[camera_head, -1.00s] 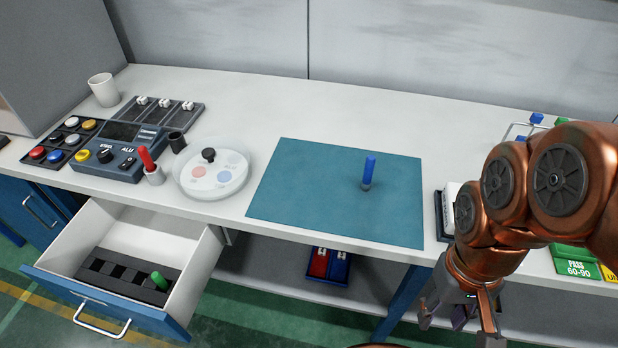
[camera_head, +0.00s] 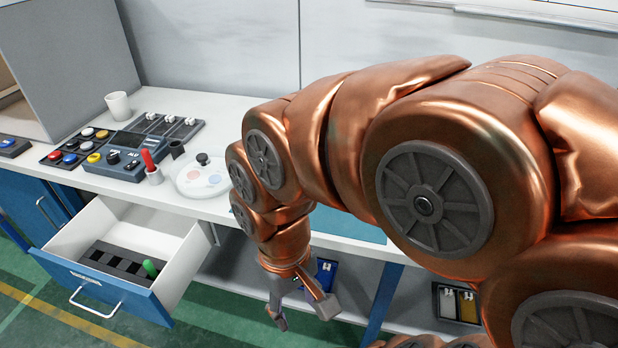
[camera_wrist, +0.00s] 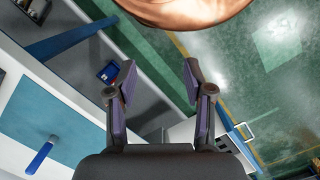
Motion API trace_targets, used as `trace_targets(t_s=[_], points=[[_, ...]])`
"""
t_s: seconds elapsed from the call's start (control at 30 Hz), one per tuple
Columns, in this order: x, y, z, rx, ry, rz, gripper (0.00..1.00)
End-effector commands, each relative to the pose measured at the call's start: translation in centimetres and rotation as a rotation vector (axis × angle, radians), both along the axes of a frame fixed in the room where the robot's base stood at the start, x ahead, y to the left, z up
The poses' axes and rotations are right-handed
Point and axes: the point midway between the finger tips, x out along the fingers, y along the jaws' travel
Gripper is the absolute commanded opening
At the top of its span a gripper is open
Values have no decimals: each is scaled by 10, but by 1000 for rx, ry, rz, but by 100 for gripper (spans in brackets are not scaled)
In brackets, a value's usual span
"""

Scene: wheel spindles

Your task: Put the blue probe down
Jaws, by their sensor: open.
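In the head view my arm hides the probe, and only part of the mat (camera_head: 345,226) shows. My gripper (camera_head: 302,313) hangs fingers down in front of the bench edge, below the benchtop. In the wrist view my gripper (camera_wrist: 160,78) is open, with nothing between its fingers.
An open drawer (camera_head: 107,292) with a dark slotted holder and a green probe (camera_head: 151,268) juts out at left. A red probe (camera_head: 148,160) stands in a cup beside the white round dish (camera_head: 188,186). A blue tray (camera_head: 325,273) sits on the lower shelf.

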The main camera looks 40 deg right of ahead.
Motion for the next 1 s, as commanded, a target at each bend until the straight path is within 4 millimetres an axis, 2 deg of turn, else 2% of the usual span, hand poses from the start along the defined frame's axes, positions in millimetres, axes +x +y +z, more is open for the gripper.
trace_targets(t_s=[0.23, 0.47, 0.6, 0.67, 0.8, 1.0], points=[[72, -17, 25, -26, -57, -215, 52], [143, -58, 49, -48, -105, -526, 52], [181, -95, 60, -55, -132, -750, 52], [193, -114, 62, -60, -135, -853, 52], [220, -163, 64, -70, -147, -1114, 52], [236, -241, 55, -98, -134, -1504, 52]])
